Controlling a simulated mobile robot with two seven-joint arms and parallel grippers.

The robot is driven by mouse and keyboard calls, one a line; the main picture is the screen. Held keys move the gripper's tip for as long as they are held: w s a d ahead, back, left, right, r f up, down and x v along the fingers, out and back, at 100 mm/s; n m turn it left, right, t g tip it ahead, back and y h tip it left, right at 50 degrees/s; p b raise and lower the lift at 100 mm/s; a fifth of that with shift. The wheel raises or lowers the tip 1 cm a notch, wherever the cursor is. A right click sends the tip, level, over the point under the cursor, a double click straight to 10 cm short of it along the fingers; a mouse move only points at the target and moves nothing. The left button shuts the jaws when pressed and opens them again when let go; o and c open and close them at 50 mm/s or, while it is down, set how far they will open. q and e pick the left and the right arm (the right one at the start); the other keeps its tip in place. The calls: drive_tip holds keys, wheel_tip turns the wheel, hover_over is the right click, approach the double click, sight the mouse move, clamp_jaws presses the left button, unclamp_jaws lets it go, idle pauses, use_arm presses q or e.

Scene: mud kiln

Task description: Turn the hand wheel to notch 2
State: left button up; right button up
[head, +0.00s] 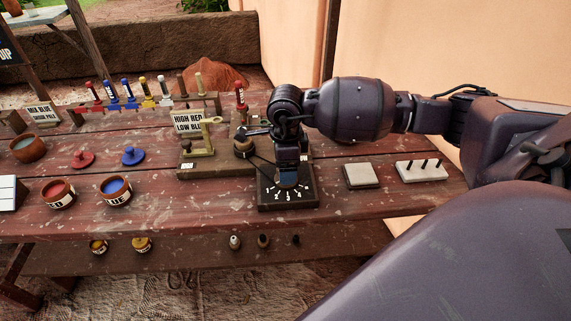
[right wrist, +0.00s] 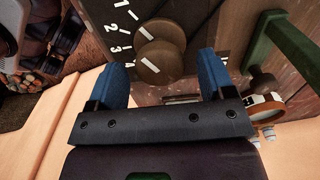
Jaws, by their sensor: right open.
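The hand wheel (head: 289,184) is a small brown disc on a dark plate (head: 268,203) with white numbers 1 to 4 and tick marks along its front. In the right wrist view the wheel (right wrist: 162,32) has a round knob (right wrist: 153,65) beside it. My right gripper (head: 287,174) reaches down over the wheel and hides part of it in the head view. In the right wrist view its blue fingers (right wrist: 163,65) are open, one on each side of the knob. I cannot tell whether they touch it. Which notch the wheel marks is unclear. My left gripper is out of view.
Left of the dial are a brass lever device (head: 200,147) with a sign (head: 187,122) and paint pots (head: 115,193). A pale tile (head: 360,176) and a pegged board (head: 421,172) lie to the right. The tabletop in front of the tile is clear.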

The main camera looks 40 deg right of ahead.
drive_tip(key=shift+f, duration=0.1)
drive_tip(key=shift+c, duration=0.2)
drive_tip(key=c, duration=0.9)
drive_tip(key=shift+n, duration=0.4)
drive_tip(key=shift+f+n+b, duration=0.1)
drive_tip(key=shift+n+b, duration=0.35)
drive_tip(key=shift+n, duration=0.15)
drive_tip(key=shift+n+b, duration=0.5)
drive_tip(key=shift+n, duration=1.3)
